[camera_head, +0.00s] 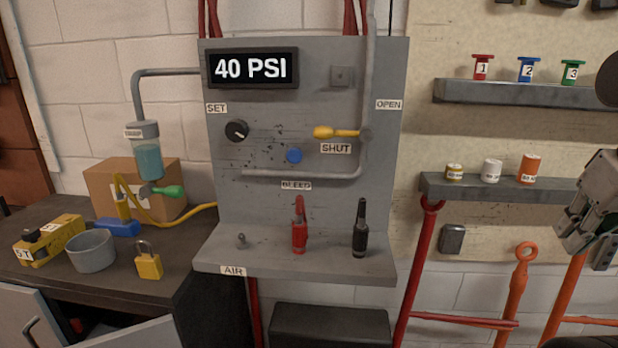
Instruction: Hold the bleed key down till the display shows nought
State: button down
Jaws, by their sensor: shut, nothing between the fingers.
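The display (252,68) at the top of the grey panel (225,185) reads 40 PSI. A round blue key (294,155) sits mid-panel, above the label BLEED (296,185); a grey pipe runs between key and label. Nothing touches the key. My gripper (574,242) is at the right edge of the view, partly cut off, well to the right of the panel. It is shut and empty.
A yellow valve lever (337,132) lies level above the label SHUT, right of a black SET knob (237,130). Red (299,230) and black (360,232) fittings stand on the panel's ledge.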

aim_at(295, 156)
jog(key=l, duration=0.35)
jog(key=i+l, duration=0.1)
jog(key=l, duration=0.25)
jog(key=u, duration=1.65)
